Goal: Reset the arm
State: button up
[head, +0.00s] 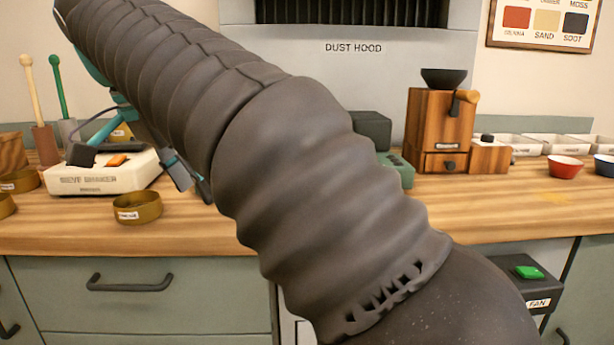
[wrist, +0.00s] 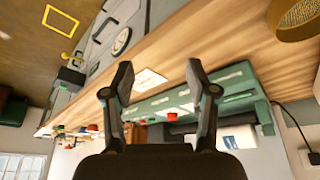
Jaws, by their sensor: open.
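My arm, in a dark grey ribbed sleeve, crosses the head view from the lower right to the upper left. My gripper (wrist: 160,84) shows in the wrist view with its two dark fingers spread apart and nothing between them. Past the fingers lie the wooden countertop (wrist: 225,45) and a long green device (wrist: 180,106) with a red knob. In the head view the hand end of the arm is at the left, by the sieve shaker (head: 85,180), partly hidden behind the sleeve.
A brass sieve (head: 138,208) sits in front of the shaker; more brass sieves are at the far left. Two pestle-like sticks stand behind it. A wooden grinder (head: 438,125), a red bowl (head: 565,167) and white trays are at the right. A fan switch box (head: 530,280) hangs below the counter.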

jog(key=d+f+n+y, duration=0.15)
jog(key=d+f, duration=0.35)
jog(key=d, duration=0.5)
jog(key=d+f+n+y, duration=0.1)
jog(key=d+f+n, duration=0.25)
jog(key=d, duration=0.65)
jog(key=s+d+f+n+t, duration=0.1)
jog(key=s+d+f, duration=0.4)
jog(key=f, duration=0.4)
jog(key=s+d+f+n+t, duration=0.1)
jog(key=s+d+f, duration=0.5)
jog(key=f, duration=0.3)
jog(key=shift+s+d+f+n, duration=0.2)
jog(key=shift+s+f+n, duration=0.05)
jog(key=shift+s+n, duration=0.1)
